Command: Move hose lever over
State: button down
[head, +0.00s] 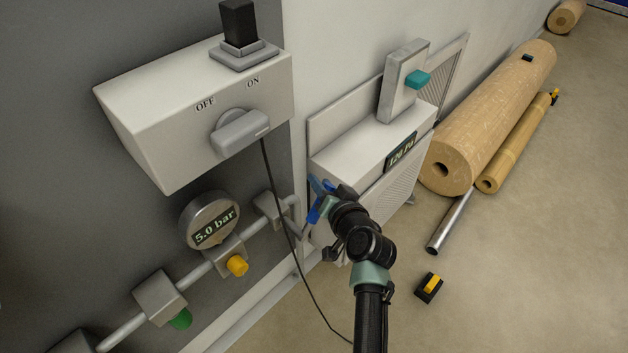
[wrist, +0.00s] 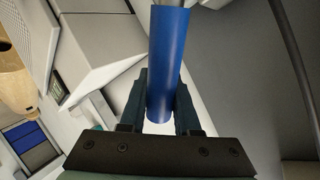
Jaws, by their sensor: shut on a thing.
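The hose lever is blue. In the head view its blue parts (head: 314,214) show at the right end of the pipe, beside the lower corner of the wall unit, partly hidden by my gripper (head: 328,200). In the wrist view the lever (wrist: 170,50) is a smooth blue cylinder that runs from the top edge down between the two dark fingers. My gripper (wrist: 164,100) is shut on it, with one finger on each side.
A pipe with a gauge reading 5.0 bar (head: 209,222), a yellow knob (head: 237,265) and a green knob (head: 181,319) lies left. A thin black cable (head: 283,222) hangs close to my arm. A white unit with a display (head: 401,150) stands behind. Rolls (head: 490,120) lie on the right floor.

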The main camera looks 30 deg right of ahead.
notch_tip(320, 180, down, 8)
jog(key=d+m+g+y+b, duration=0.2)
jog(key=m+y+b, duration=0.2)
jog(key=shift+w+d+r+m+g, duration=0.2)
jog(key=shift+w+d+m+g, duration=0.15)
jog(key=shift+w, duration=0.1)
jog(key=c, duration=0.6)
grip_release()
